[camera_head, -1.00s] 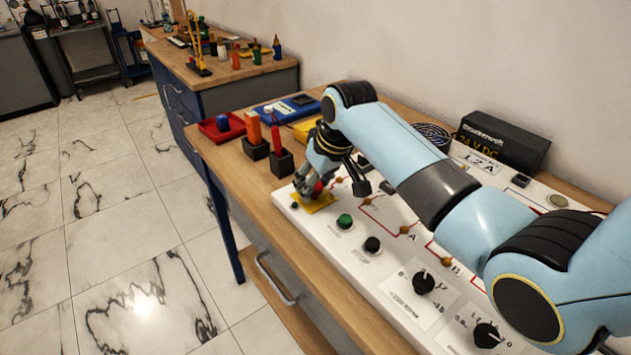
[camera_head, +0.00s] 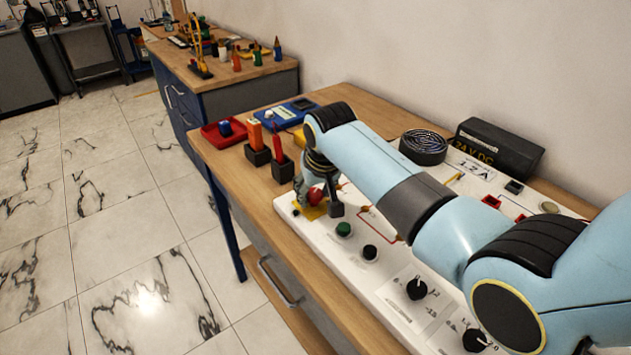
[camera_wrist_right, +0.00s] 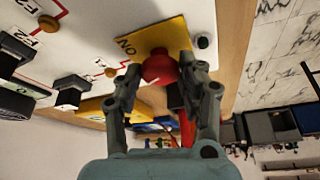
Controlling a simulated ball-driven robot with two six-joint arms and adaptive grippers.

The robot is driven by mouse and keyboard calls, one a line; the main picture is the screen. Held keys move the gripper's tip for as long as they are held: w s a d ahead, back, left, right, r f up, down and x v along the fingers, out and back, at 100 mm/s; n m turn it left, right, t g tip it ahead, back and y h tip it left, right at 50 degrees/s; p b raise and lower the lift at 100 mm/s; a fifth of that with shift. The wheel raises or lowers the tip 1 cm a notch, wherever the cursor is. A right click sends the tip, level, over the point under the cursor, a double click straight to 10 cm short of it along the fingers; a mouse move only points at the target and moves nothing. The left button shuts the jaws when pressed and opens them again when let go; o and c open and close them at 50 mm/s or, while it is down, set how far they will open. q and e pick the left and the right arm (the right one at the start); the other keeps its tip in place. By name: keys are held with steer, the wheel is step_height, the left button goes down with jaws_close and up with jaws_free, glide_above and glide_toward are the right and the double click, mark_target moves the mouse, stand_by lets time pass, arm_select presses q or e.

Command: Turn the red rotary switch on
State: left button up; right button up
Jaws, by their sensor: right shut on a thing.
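The red rotary switch (camera_wrist_right: 160,66) sits on a yellow plate marked "ON" (camera_wrist_right: 148,40) at the far left end of the white panel. It also shows in the head view (camera_head: 315,196), partly covered by my gripper. My right gripper (camera_wrist_right: 160,72) is shut on the red switch, with one finger on each side of the knob. In the head view my right gripper (camera_head: 318,197) reaches down to it from above. My left gripper is not in view.
The white panel carries a green button (camera_head: 344,229), a black button (camera_head: 370,252) and black dials (camera_head: 416,288). Behind the gripper stand black blocks with orange and red handles (camera_head: 277,142) and a red tray (camera_head: 218,132). A black fan (camera_head: 423,146) and power box (camera_head: 497,148) stand at the back.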

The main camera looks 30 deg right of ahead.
steer(key=m+h+p, duration=0.1)
steer(key=m, duration=0.1)
steer(key=shift+a+r+m, duration=0.1)
steer(key=shift+a+m, duration=0.05)
steer(key=shift+m, duration=0.25)
steer(key=shift+w+m+g+h, duration=0.1)
steer(key=shift+m+g+h, duration=0.25)
steer(key=shift+m, duration=0.55)
steer(key=shift+m+h, duration=0.25)
steer(key=shift+m, duration=0.65)
steer(key=m, duration=0.1)
steer(key=m+g+b, duration=0.1)
steer(key=m, duration=0.1)
steer(key=shift+w+a+f+m+g+h, duration=0.1)
steer(key=shift+w+f+m+g+h, duration=0.1)
steer(key=shift+m+g+h, duration=0.15)
steer(key=shift+m+g+h+b, duration=0.35)
steer(key=shift+m+g+b, duration=0.25)
steer(key=shift+m+b, duration=1)
steer(key=shift+r+m, duration=0.1)
steer(key=shift+m, duration=0.35)
steer(key=o, duration=1.1)
steer(key=shift+o, duration=0.2)
